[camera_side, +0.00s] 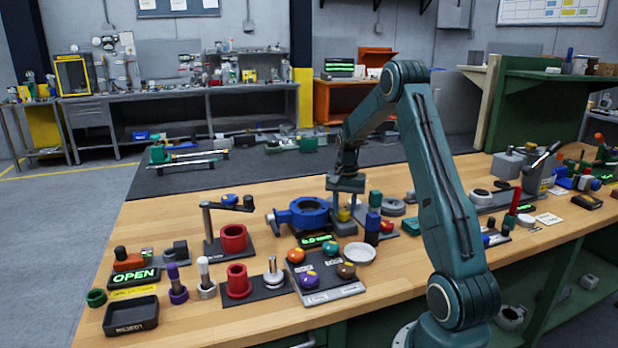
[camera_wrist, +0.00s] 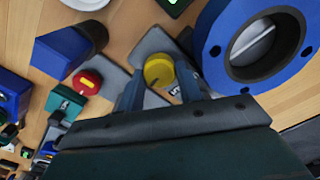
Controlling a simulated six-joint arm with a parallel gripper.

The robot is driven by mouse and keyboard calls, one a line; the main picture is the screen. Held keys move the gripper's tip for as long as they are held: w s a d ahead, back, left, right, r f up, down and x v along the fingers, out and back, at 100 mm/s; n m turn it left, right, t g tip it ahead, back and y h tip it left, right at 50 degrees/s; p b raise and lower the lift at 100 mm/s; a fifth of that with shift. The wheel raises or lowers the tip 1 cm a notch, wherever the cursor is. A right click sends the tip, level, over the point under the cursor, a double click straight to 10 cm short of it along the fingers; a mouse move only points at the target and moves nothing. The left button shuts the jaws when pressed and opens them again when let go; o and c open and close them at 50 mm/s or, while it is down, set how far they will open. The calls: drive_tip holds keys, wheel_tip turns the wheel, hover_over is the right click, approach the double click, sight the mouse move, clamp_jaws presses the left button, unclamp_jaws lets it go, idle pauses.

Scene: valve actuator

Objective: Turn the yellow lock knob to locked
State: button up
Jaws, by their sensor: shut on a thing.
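The yellow lock knob (camera_wrist: 158,70) is round, with a dark mark on its side, and sits on a grey plate in the wrist view. In the side view the knob (camera_side: 344,215) shows just under my gripper (camera_side: 345,204). My gripper (camera_wrist: 158,84) has one finger on each side of the knob and is shut on it. The blue valve body (camera_wrist: 213,78) with its round bore stands right of the knob. It also shows in the side view (camera_side: 300,214). The knob's lock marking is too small to read.
A white dish (camera_side: 360,253) and a plate of coloured knobs (camera_side: 330,290) lie in front. The bench's left end has bare wood.

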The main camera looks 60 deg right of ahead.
sight(344, 211)
drive_tip(key=shift+m, duration=0.6)
drive_tip(key=o, duration=1)
wheel_tip(344, 211, up, 14)
drive_tip(key=shift+f, duration=0.1)
idle(0.4)
